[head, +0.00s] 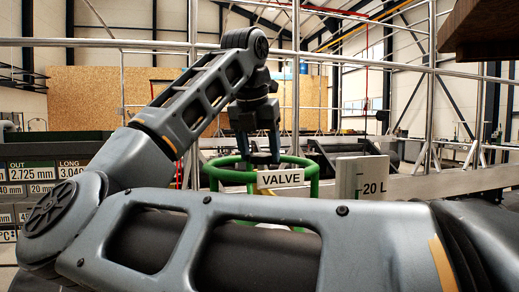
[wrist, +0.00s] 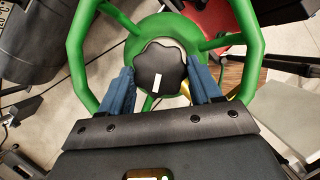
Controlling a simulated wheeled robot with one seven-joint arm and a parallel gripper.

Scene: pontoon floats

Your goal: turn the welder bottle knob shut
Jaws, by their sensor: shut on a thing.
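The bottle knob (wrist: 160,69) is a black lobed knob with a white mark, seen from above in the wrist view. It sits inside a green tubular guard ring (wrist: 76,50). My gripper (wrist: 161,80) reaches down inside the ring, with one blue finger on each side of the knob, shut on it. In the head view my gripper (head: 261,160) points down into the green ring (head: 310,169), which carries a white VALVE label (head: 281,179). The knob is hidden there behind the label and ring.
A grey plate marked 20 L (head: 361,180) stands right of the ring. A dark board with number labels (head: 55,175) is at left. Metal rails (head: 350,62) cross behind. In the wrist view, a red surface (wrist: 214,18) lies beyond the ring. The guard's tubes closely surround my gripper.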

